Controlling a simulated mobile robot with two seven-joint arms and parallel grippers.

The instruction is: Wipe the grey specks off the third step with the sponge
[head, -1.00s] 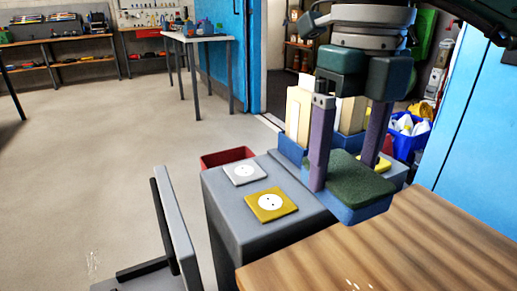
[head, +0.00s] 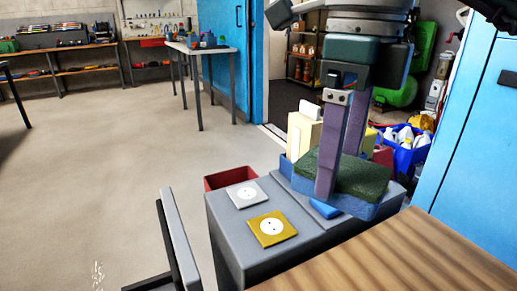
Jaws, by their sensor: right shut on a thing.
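My right gripper (head: 342,146) comes down from the top and is shut on the sponge. The sponge (head: 356,178) has a dark green top and a blue body. It is held level over the right part of the grey cabinet; I cannot tell whether it touches anything beneath. The wooden surface (head: 400,262) fills the lower right; I cannot tell whether it is a step, and no specks show on it. Some pale marks (head: 98,275) show on the floor at the lower left. My left gripper is not in view.
The grey cabinet (head: 290,262) bears a white square plate (head: 234,198) and a yellow one (head: 289,229). A blue flat piece (head: 325,208) lies near the sponge. A red bin (head: 228,177) stands behind. A blue crate (head: 408,160) with bottles is at right. The floor left is open.

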